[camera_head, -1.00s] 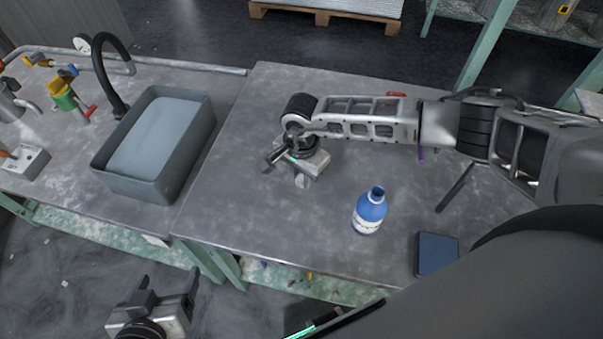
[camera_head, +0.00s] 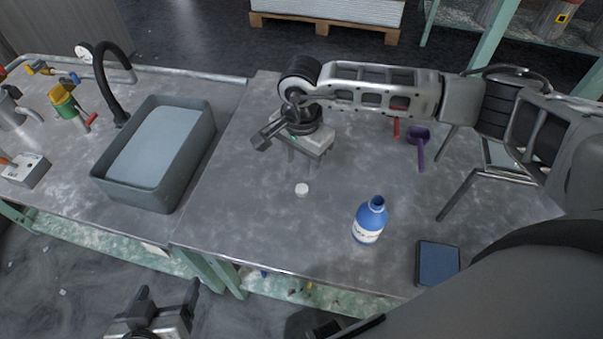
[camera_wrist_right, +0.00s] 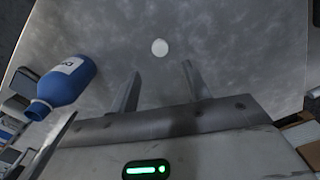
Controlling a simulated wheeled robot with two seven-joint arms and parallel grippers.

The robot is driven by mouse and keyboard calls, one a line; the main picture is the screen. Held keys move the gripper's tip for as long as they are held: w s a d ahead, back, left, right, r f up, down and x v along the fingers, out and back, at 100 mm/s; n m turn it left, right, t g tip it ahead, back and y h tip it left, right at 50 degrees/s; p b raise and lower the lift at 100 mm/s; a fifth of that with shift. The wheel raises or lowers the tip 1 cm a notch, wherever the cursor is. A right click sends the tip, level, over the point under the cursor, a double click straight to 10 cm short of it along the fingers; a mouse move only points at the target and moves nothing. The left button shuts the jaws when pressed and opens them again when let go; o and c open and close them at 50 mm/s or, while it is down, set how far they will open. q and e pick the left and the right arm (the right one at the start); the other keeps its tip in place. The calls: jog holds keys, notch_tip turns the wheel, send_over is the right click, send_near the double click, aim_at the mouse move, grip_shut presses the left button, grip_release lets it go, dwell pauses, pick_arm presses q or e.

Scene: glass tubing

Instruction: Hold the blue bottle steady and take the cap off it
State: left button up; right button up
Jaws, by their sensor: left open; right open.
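The blue bottle (camera_head: 369,221) with a white label stands upright on the table, its open neck showing with no cap on it. It also shows in the right wrist view (camera_wrist_right: 66,82) at the left. The white cap (camera_head: 301,189) lies on the table to the left of the bottle, and in the right wrist view (camera_wrist_right: 159,47) it is beyond the fingertips. My right gripper (camera_head: 300,165) is open and empty above the table, behind the cap and apart from it. My left gripper (camera_head: 168,296) is open and empty in front of the table's edge, away from the bottle.
A dark blue box-like item (camera_head: 437,263) lies right of the bottle. A purple scoop (camera_head: 420,142) and a metal stand (camera_head: 480,175) are at the back right. A grey sink basin (camera_head: 205,150) is at the left. The table around the cap is clear.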

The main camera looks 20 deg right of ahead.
jog(key=s+a+r+m+g+y, duration=0.2)
jog(key=s+a+y, duration=0.3)
jog(key=a, duration=0.4)
jog(key=s+a+r+m+g+y, duration=0.1)
jog(key=s+a+r+m+y, duration=0.1)
jog(key=s+a+y, duration=0.5)
jog(key=w+a+r+m+t+y, duration=0.1)
jog(key=a+r+m+t+y, duration=0.25)
jog(key=r+m, duration=0.35)
jog(key=w+a+r+m+t+y, duration=0.25)
jog(key=r+m+t+y, duration=0.2)
jog(key=m, duration=0.55)
jog(key=w+d+f+m+t+h, duration=0.35)
jog(key=d+m+t+h, duration=0.3)
jog(key=m+t, duration=0.8)
jog(key=s+d+f+m+g+h, duration=0.3)
jog(key=d+f+m, duration=0.1)
jog(key=m, duration=0.3)
jog(key=s+d+f+m+g+h, duration=0.3)
jog(key=d+f+m, duration=0.1)
jog(key=f+m, duration=0.3)
jog(key=s+d+f+m+g+h, duration=0.2)
jog(key=d+f+m+g+h, duration=0.1)
jog(key=f+m, duration=0.3)
jog(key=shift+s+d+m+h, duration=0.45)
jog(key=shift+m+h, duration=0.1)
jog(key=shift+m, duration=0.5)
